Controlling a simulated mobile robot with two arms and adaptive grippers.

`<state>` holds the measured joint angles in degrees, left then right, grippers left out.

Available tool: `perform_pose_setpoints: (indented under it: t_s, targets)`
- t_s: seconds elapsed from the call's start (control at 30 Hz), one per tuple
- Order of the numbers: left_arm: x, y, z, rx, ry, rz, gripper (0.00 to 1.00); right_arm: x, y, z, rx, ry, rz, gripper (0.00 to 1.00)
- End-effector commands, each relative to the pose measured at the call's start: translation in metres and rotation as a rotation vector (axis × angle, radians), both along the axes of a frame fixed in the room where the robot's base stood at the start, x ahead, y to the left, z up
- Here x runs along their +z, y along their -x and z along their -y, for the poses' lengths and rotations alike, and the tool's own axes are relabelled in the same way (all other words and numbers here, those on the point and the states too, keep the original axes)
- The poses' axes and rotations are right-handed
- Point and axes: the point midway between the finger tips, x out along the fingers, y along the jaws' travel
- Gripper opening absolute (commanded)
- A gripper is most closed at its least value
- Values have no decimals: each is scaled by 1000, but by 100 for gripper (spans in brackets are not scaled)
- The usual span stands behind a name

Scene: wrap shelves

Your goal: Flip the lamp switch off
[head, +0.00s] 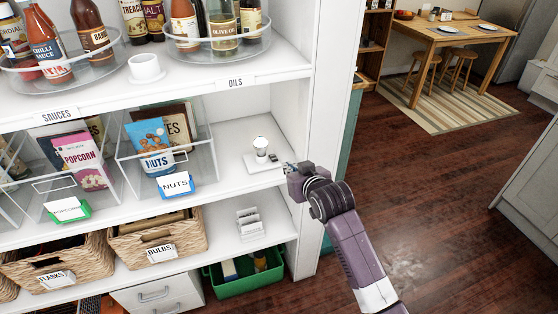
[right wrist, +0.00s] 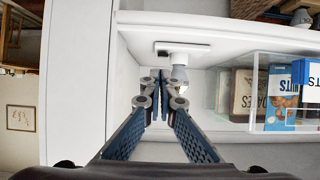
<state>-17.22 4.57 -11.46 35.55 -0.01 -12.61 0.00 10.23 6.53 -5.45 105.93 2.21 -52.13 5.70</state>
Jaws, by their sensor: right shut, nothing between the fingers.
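A small white lamp (head: 261,148) stands upright on a flat base (head: 255,168) at the right end of the middle shelf. A small dark spot shows on the base beside it; I cannot tell if this is the switch. In the right wrist view, which is upside down, the lamp (right wrist: 180,73) is just right of my fingertips. My right gripper (head: 288,168) is at the shelf's right front edge, close to the base. In the wrist view the right gripper (right wrist: 160,76) is shut and empty. Contact with the lamp cannot be told. My left gripper is out of view.
A clear bin (head: 200,145) with nut packets stands left of the lamp. The shelf's white side wall (head: 325,90) rises right of it, and the oils shelf (head: 240,70) is above. Baskets (head: 190,240) and a green crate (head: 240,287) are below. Open floor lies right.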

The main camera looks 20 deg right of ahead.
Motion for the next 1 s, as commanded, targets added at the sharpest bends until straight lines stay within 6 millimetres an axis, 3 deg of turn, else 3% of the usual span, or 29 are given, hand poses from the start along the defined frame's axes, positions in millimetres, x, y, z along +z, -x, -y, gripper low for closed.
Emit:
perform_pose_setpoints:
  t_s: [0.1, 0.23, 0.67, 1.0]
  targets:
    - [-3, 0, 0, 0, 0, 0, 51, 31, -2, 0, -2, -6, 46, 0]
    - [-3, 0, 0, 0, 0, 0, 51, 43, -2, 0, -2, -7, 61, 0]
    - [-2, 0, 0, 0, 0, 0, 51, 43, -7, 0, -2, -8, 62, 0]
    - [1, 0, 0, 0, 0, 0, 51, 25, -47, -2, -2, -8, 60, 0]
